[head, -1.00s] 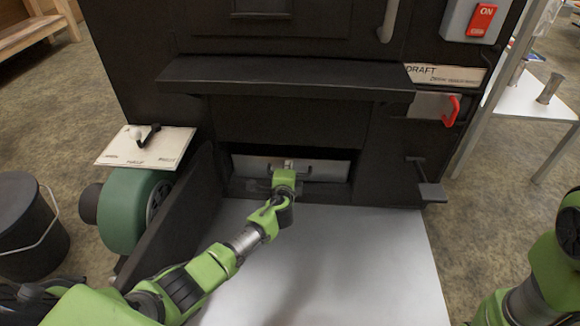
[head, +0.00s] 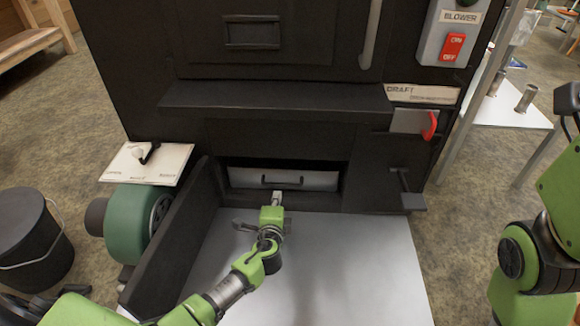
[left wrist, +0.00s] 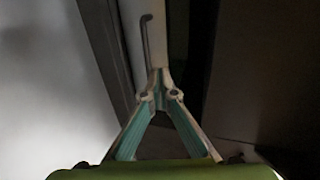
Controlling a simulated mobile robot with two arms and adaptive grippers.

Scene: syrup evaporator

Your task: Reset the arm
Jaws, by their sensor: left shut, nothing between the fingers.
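My left gripper (head: 277,199) is shut and empty. It is over the pale metal plate, in front of the silver drawer front (head: 315,181) low in the black evaporator. The drawer's dark bar handle (head: 283,182) is just beyond my fingertips in the head view. In the left wrist view the fingers of my left gripper (left wrist: 160,75) meet at their tips, and the handle (left wrist: 146,38) shows just past them, not between them. My right arm (head: 530,250) is at the right edge; its gripper is out of view.
The pale metal plate (head: 350,265) in front of the drawer is clear apart from my arm. A black side panel (head: 175,240) and a green blower (head: 130,222) stand to the left. A red lever (head: 431,126) and a black bracket (head: 412,201) stick out on the right. A black bucket (head: 32,240) stands far left.

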